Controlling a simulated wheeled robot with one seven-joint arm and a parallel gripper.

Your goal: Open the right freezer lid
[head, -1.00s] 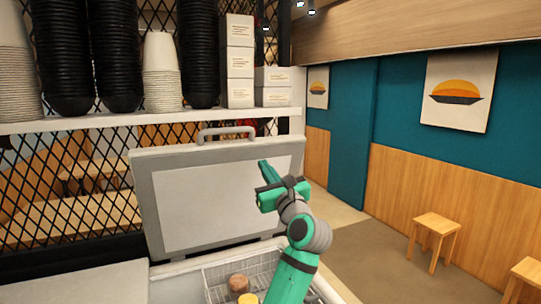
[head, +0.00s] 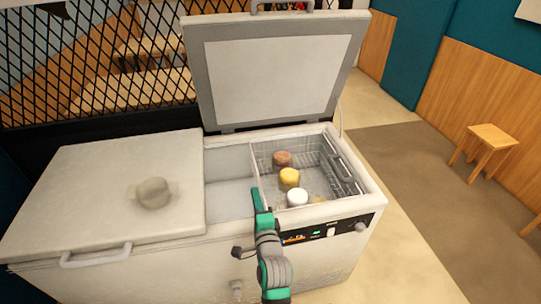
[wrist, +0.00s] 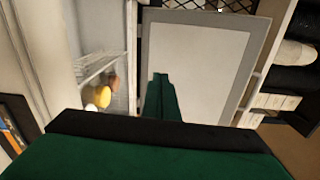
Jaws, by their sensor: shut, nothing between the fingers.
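The right freezer lid (head: 280,75) stands raised and tilted back on its rear hinges, with its grey-framed inner panel facing me. Its handle (head: 283,5) is at the top edge. The lid also fills the middle of the wrist view (wrist: 195,70). My gripper (head: 259,200) is shut and empty, in front of the open right compartment and apart from the lid. In the wrist view its green fingers (wrist: 161,95) are together and point toward the lid's inner panel. The left freezer lid (head: 110,185) is closed, with its handle (head: 96,256) at the front.
A wire basket (head: 330,160) in the open compartment holds a brown tub (head: 282,158), a yellow tub (head: 289,177) and a white tub (head: 297,197). A bowl-like object (head: 154,192) sits on the left lid. A stool (head: 487,140) stands on the open floor at right.

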